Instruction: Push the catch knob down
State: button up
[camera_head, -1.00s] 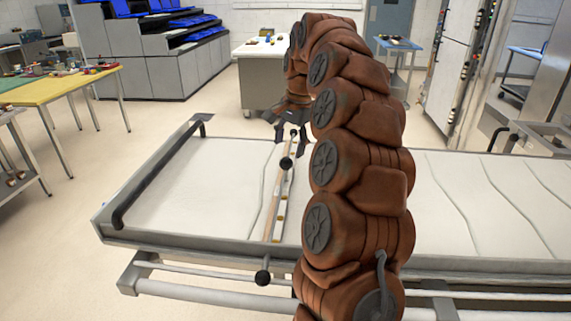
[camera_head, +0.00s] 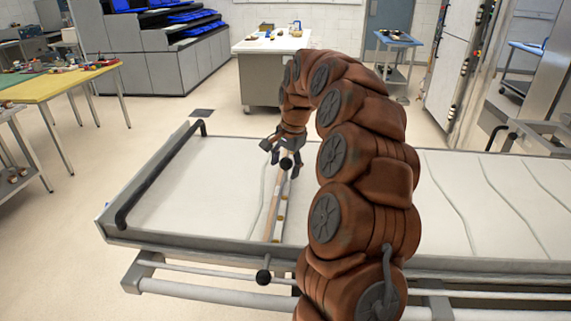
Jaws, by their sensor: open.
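Two round black knobs show. One knob (camera_head: 286,163) is at the upper part of a narrow wooden and metal strip (camera_head: 278,212) on the white bed of the loader. The other knob (camera_head: 263,276) is on a short stem at the loader's front edge. I cannot tell for certain which is the catch knob. My gripper (camera_head: 298,170) is open, its dark fingers pointing down close around or behind the upper knob. Whether it touches the knob cannot be told. My brown arm hides the bed to the right of the strip.
The loader's bed (camera_head: 190,195) has a black handle bar (camera_head: 160,178) along its left end and grey rails (camera_head: 200,288) at the front. A yellow table (camera_head: 70,85) stands left and a white table (camera_head: 270,45) behind. The bed left of the strip is clear.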

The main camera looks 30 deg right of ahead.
jog(key=shift+c, duration=0.3)
grip_shut()
dwell(0.3)
